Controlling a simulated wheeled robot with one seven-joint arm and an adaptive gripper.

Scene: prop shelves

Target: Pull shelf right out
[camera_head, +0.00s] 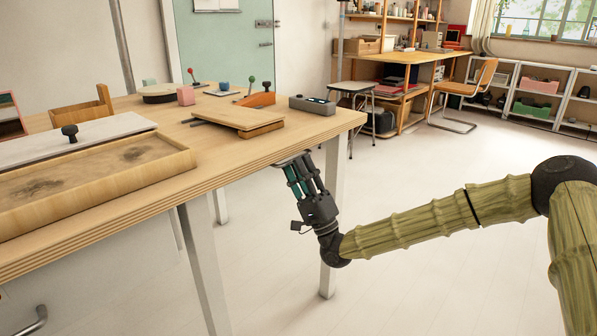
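My gripper (298,163) is at the front edge of the wooden table (290,132), near its right corner. It points up, and its fingertips are close under the tabletop edge. I cannot tell whether they touch the table or hold anything, nor how far apart they are. No separate pull-out shelf is clear at the fingertips. A flat wooden board (232,116) lies on the tabletop, above and left of my gripper. A long wooden tray (150,165) with dark smudges is at the left front, with a grey panel with a black knob (69,131) behind it.
A grey box (312,105), red-knobbed and green-knobbed levers and a pink cube (186,96) stand on the table. A metal table leg (334,200) is close right of my gripper. The floor (430,285) in front is open. A desk, stool and orange chair (482,78) stand behind.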

